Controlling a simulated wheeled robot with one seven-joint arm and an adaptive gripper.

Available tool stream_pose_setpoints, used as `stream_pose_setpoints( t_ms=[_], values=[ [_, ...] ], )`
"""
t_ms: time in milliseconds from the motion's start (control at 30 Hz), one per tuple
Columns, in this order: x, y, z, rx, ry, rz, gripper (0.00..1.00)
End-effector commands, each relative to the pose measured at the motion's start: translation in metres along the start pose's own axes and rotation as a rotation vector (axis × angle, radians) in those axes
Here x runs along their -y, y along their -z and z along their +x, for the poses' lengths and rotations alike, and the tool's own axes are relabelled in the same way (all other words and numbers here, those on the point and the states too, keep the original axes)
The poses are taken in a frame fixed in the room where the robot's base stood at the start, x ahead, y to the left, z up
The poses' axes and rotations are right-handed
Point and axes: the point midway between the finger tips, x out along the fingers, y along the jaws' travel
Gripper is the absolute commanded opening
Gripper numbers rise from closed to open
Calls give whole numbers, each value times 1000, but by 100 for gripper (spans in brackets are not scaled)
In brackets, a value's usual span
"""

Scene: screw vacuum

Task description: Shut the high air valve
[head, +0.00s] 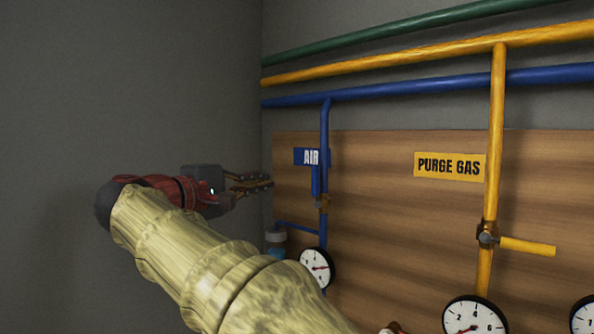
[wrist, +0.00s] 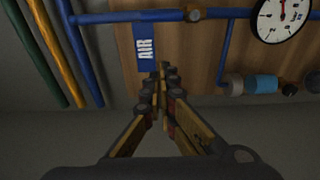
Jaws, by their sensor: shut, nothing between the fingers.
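The air valve (head: 322,202) has a brass-coloured body on the vertical blue pipe, just below the blue AIR sign (head: 311,157). Its blue handle (head: 316,180) points up, lying along the pipe. In the wrist view the valve body (wrist: 193,14) is near the top edge, with the AIR sign (wrist: 146,47) below and left of it. My gripper (head: 268,182) is left of the valve and apart from it in the head view. Its fingers (wrist: 168,68) are shut with nothing between them, with their tips just below the AIR sign in the wrist view.
A round gauge (head: 317,267) sits on the blue pipe below the valve, and a light-blue fitting (head: 275,240) on a side branch. To the right is the yellow PURGE GAS pipe (head: 497,120) with a sideways yellow handle (head: 528,246). Green, yellow and blue pipes run above the wooden board.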

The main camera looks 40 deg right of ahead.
Motion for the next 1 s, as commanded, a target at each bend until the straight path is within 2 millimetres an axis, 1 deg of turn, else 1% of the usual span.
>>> stream_pose_setpoints(
  t_ms=[233, 367, 467, 800, 900, 1000],
  values=[
    [2, 0, 1, -1, 2, 0, 0],
    [1, 0, 8, 1, 2, -1, 0],
    [1, -1, 21, 2, 2, -1, 0],
    [0, -1, 87, 4, 3, -3, 0],
    [-1, -3, 104, 2, 3, -1, 0],
    [0, -17, 95, -2, 2, 1, 0]
  ],
)
